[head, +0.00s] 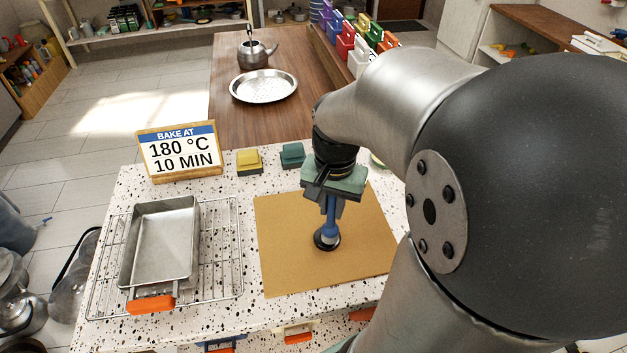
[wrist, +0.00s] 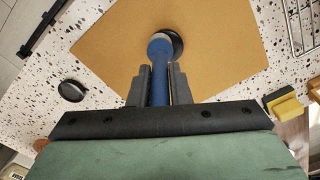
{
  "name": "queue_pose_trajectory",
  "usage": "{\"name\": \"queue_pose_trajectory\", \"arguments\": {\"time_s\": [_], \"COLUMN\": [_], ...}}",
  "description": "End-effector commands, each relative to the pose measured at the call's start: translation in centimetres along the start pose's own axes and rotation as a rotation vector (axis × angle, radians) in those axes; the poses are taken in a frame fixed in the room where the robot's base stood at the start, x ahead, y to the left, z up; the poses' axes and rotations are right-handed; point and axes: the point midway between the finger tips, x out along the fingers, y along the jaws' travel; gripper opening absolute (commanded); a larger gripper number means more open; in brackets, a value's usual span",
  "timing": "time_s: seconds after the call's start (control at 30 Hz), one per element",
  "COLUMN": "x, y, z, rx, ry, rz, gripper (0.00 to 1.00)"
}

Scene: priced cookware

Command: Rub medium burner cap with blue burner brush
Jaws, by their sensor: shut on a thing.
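My gripper (head: 333,197) is shut on the handle of the blue burner brush (head: 329,228) and points down over the brown mat. The brush's round head also shows in the wrist view (wrist: 160,44). A black round burner cap (head: 325,243) lies on the mat under the brush head; the cap's edge shows beyond the head in the wrist view (wrist: 176,42). The head appears to touch the cap, but the contact itself is hidden. Another black cap (wrist: 71,91) lies on the speckled counter, off the mat, and is hidden in the head view.
The brown mat (head: 280,275) lies on the speckled counter. A metal pan (head: 160,240) sits on a wire rack at left. A baking sign (head: 178,151), a yellow sponge (head: 249,160) and a teal sponge (head: 292,155) stand behind. My arm blocks the right side.

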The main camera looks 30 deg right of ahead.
Motion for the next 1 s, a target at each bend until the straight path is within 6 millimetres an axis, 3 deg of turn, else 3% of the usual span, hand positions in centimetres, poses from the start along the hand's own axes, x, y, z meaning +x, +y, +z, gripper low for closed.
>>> {"name": "queue_pose_trajectory", "arguments": {"time_s": [0.57, 1.0], "x": [-5.4, -5.7], "y": [0.0, 0.0], "z": [0.1, 0.1], "rx": [-0.002, -0.002], "ry": [-0.003, -0.003], "rz": [0.002, 0.002], "gripper": [0.0, 0.0]}}
